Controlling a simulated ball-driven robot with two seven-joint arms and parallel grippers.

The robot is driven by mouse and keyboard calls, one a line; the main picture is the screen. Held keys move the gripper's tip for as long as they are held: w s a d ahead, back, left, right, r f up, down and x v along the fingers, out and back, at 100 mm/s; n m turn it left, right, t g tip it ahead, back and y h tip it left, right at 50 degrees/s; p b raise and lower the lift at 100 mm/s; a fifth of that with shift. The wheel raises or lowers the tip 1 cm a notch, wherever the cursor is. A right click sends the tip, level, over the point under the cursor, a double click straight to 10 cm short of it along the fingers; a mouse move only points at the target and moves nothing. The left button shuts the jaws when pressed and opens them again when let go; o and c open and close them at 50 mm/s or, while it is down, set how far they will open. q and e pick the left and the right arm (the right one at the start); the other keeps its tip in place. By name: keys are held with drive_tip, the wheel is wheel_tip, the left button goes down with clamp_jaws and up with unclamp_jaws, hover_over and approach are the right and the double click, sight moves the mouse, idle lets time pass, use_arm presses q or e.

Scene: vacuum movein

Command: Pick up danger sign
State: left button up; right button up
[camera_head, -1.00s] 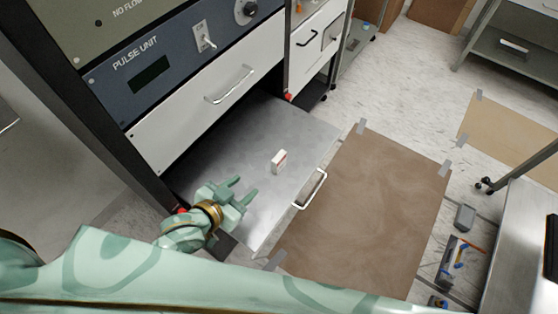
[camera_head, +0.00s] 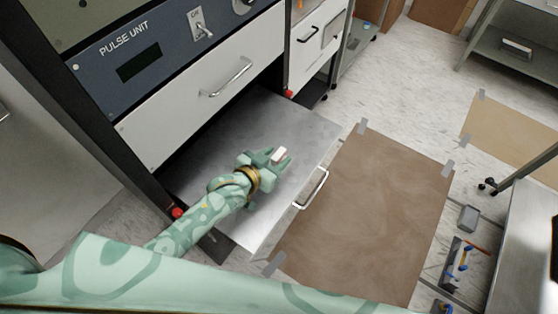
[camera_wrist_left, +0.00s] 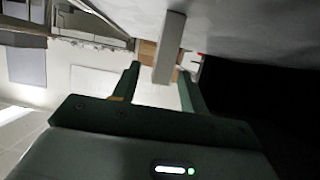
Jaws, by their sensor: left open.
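The danger sign looks like a small white block with a reddish edge (camera_head: 279,155), standing on the pulled-out metal drawer (camera_head: 262,220). My left gripper (camera_head: 273,158) is open at the sign, with its fingers on either side of it in the head view. In the left wrist view a grey upright block (camera_wrist_left: 168,48), likely the sign, is between the two open fingers (camera_wrist_left: 160,90). I cannot tell whether the fingers touch it. The sign's lower part is partly hidden by the gripper in the head view. My right gripper is not in view.
The drawer has a white handle (camera_head: 311,189) at its front edge. Above it is the pulse unit cabinet (camera_head: 150,65) with a closed white drawer (camera_head: 190,110). A brown sheet (camera_head: 370,215) is taped to the floor at right. A metal table (camera_head: 525,240) stands far right.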

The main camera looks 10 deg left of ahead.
use_arm(q)
drive_tip(key=shift+x, duration=1.05)
drive_tip(key=shift+s, duration=0.1)
clamp_jaws()
